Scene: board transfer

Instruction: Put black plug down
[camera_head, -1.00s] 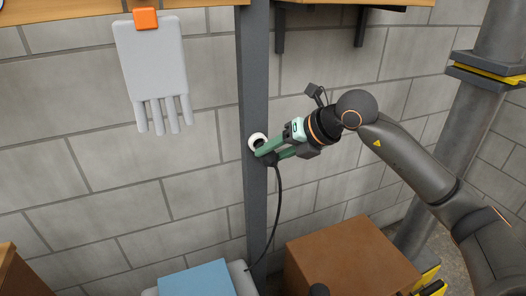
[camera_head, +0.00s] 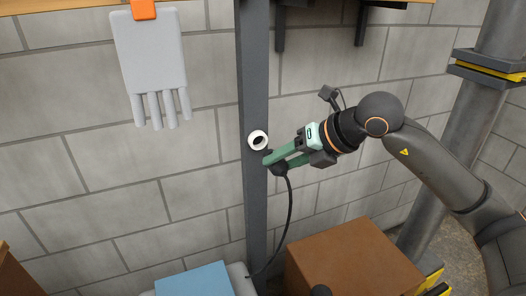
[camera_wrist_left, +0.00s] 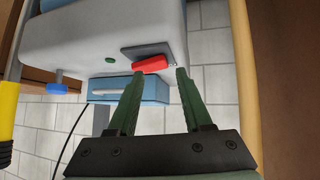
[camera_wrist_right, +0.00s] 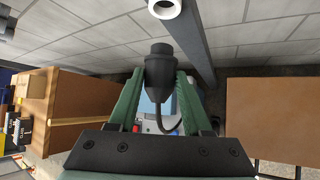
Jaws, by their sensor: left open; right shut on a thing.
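The black plug (camera_wrist_right: 159,70) is held between the green fingers of my right gripper (camera_head: 270,162), which is shut on it. Its black cable (camera_head: 288,215) hangs down in the head view toward the grey machine below. The white round socket (camera_head: 258,140) sits on the grey post, just up and left of the plug, with its hole showing empty. In the right wrist view the socket (camera_wrist_right: 165,8) is at the top edge, apart from the plug. My left gripper (camera_wrist_left: 152,85) is open, with a red switch handle (camera_wrist_left: 153,64) beyond and between its fingertips, on a grey machine.
The grey post (camera_head: 254,200) stands against the block wall. A brown box (camera_head: 350,262) stands below my right arm. A blue-topped surface (camera_head: 195,280) is at the bottom. A grey glove (camera_head: 150,60) hangs at the upper left. Free air lies around the right gripper.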

